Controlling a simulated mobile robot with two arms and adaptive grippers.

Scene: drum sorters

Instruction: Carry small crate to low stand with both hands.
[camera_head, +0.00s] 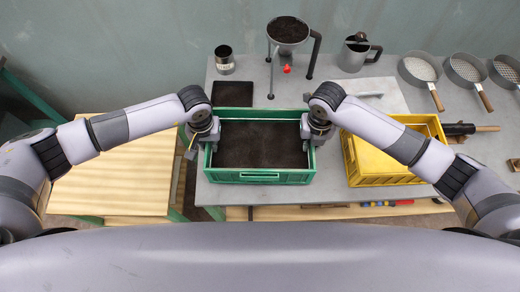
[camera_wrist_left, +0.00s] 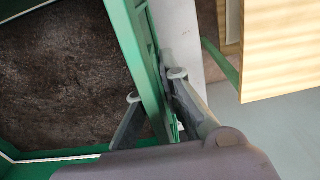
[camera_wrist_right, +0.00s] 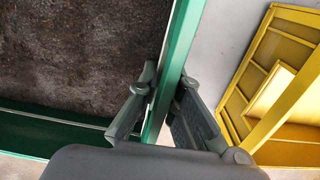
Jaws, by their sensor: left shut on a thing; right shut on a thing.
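The small crate is the green crate (camera_head: 260,177) filled with dark soil, on or just above the grey table in the head view; I cannot tell which. My left gripper (camera_head: 205,138) is shut on its left wall, one finger inside and one outside, as the left wrist view shows at the green wall (camera_wrist_left: 135,50). My right gripper (camera_head: 312,136) is shut on its right wall in the same way, at the wall (camera_wrist_right: 180,50) in the right wrist view. A low wooden-topped stand (camera_head: 115,180) with green legs is left of the table.
A yellow crate (camera_head: 372,180) stands right of the green crate. A funnel on a stand (camera_head: 288,30), a can (camera_head: 223,58), a dark tray (camera_head: 232,94), a metal jug (camera_head: 354,55) and several sieves (camera_head: 420,68) are behind. The wooden top looks bare.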

